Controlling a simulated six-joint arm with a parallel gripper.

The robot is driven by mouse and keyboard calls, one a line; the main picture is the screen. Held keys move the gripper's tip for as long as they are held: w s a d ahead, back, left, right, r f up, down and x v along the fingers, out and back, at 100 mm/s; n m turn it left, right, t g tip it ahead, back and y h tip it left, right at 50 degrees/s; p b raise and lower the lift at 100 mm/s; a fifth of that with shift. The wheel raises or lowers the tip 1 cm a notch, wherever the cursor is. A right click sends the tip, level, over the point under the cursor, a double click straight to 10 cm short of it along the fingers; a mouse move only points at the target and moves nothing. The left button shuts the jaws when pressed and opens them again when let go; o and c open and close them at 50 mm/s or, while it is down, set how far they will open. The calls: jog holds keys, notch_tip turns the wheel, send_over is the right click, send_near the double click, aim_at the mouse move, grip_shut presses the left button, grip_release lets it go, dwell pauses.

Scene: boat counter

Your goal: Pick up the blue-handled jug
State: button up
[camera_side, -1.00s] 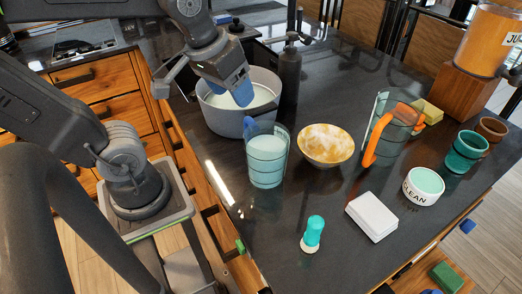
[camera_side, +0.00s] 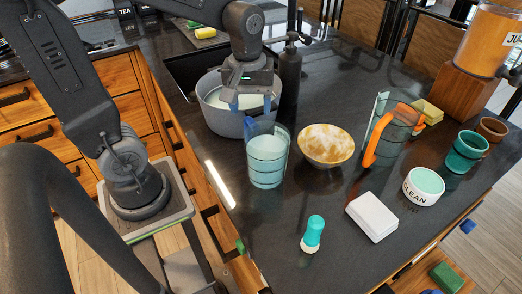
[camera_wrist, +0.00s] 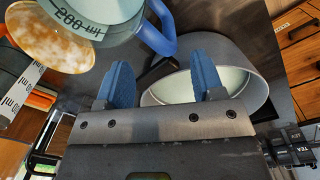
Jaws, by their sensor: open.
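The blue-handled jug (camera_side: 267,157) is a clear measuring jug standing upright on the dark counter in the side view. Its blue handle (camera_side: 249,128) is on its far left side. In the wrist view the jug (camera_wrist: 100,12) shows at the top, with the blue handle (camera_wrist: 160,32) just beyond my fingertips. My gripper (camera_side: 252,104) is open and empty, with blue finger pads, above the near part of the grey pot and behind the jug. In the wrist view my gripper (camera_wrist: 163,75) points toward the handle, and nothing is between its fingers.
A grey pot (camera_side: 222,122) stands right behind the jug. A mottled bowl (camera_side: 326,145) is to its right, then an orange-handled jug (camera_side: 388,135).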

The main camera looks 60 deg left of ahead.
aim_at(250, 115)
jog(key=shift+a+f, duration=0.15)
jog(key=shift+f, duration=2.6)
jog(key=shift+c, duration=0.3)
grip_shut()
jog(key=shift+r, duration=0.1)
